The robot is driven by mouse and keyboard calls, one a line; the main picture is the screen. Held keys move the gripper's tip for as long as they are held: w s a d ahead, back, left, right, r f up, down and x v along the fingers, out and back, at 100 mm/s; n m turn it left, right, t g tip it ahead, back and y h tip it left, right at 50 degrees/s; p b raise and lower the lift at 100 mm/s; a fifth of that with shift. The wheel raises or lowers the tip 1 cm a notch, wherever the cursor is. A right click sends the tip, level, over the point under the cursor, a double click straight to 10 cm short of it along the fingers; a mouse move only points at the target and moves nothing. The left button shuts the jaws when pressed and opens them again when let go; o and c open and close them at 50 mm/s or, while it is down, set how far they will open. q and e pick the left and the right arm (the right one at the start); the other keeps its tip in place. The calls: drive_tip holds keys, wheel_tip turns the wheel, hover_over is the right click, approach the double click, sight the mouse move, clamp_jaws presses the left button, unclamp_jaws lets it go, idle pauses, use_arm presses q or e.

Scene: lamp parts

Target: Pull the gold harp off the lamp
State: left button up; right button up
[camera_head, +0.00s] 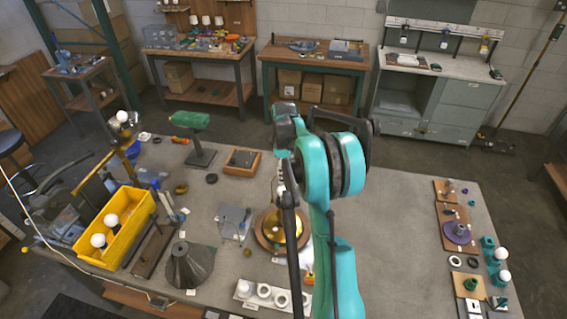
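A lamp base with a gold centre on a round wooden disc (263,236) stands mid-table, partly hidden behind my teal arm. A thin pale upright part shows above it, left of the dark arm link; I cannot tell whether it is the gold harp. My teal arm rises from the bottom centre and bends in front of the lamp. Its gripper fingers cannot be made out. No second arm shows, so my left gripper is out of view.
A yellow bin (118,249) with bulbs and a dark grey cone (189,266) stand at the left. A tray with white rings (262,292) lies at the front. Wooden boards with small parts (456,229) line the right edge.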

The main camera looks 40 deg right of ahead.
drive_tip(key=shift+f, duration=0.9)
clamp_jaws()
drive_tip(key=shift+r+p, duration=0.4)
drive_tip(key=shift+r, duration=0.5)
drive_tip(key=shift+r+p, duration=1.25)
drive_tip(key=shift+r, duration=1.2)
drive_tip(key=shift+r+p, duration=1.3)
drive_tip(key=shift+r, duration=1.35)
